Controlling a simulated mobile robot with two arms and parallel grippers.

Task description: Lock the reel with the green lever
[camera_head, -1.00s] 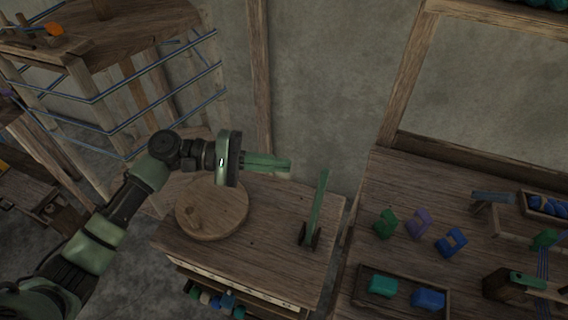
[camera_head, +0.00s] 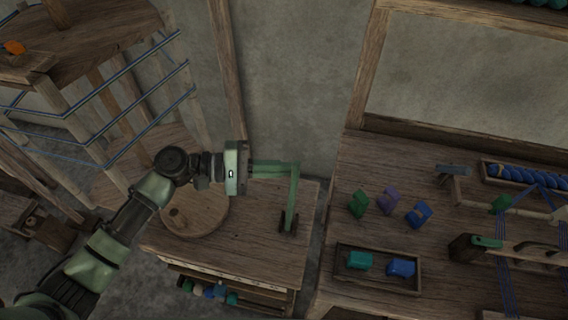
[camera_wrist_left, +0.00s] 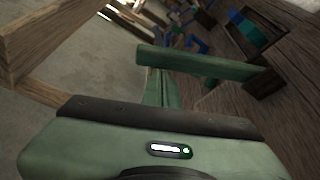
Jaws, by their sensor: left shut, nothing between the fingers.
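The green lever (camera_head: 292,208) stands up from a dark bracket on the small wooden table, with its top tilted slightly right. My left gripper (camera_head: 278,168) is shut and empty, its fingers pointing right at the lever's upper end. In the left wrist view the lever (camera_wrist_left: 205,66) crosses just beyond the fingertips (camera_wrist_left: 158,80); I cannot tell whether they touch. The reel (camera_head: 120,85), a wooden frame wound with blue threads, stands at the upper left. My right gripper is not in view.
A round wooden disc with a peg (camera_head: 196,212) lies on the small table (camera_head: 245,245), below my left wrist. To the right, a workbench (camera_head: 340,210) holds coloured blocks, a tray (camera_head: 377,283) and a loom with blue threads. A wall stands behind.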

